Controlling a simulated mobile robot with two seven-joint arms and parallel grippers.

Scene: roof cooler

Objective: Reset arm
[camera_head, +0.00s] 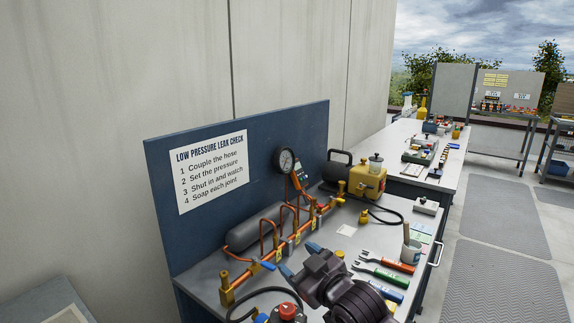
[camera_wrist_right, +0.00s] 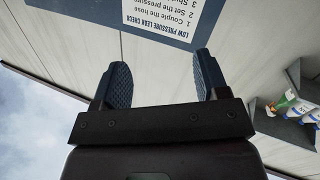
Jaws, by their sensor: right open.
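My right gripper (camera_head: 299,260) reaches in from the bottom of the head view, over the near part of the workbench (camera_head: 205,270). Its dark body hides part of the bench top. In the right wrist view the right gripper (camera_wrist_right: 162,60) has its two ridged fingers spread apart with nothing between them. Beyond them is a pale wall with the sign (camera_wrist_right: 172,15) upside down. My left gripper is not in view.
A copper pipe manifold (camera_head: 290,238) with a gauge (camera_head: 286,160) stands behind the gripper, before a blue backboard (camera_head: 165,240). The floor (camera_head: 500,215) farther right is clear.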

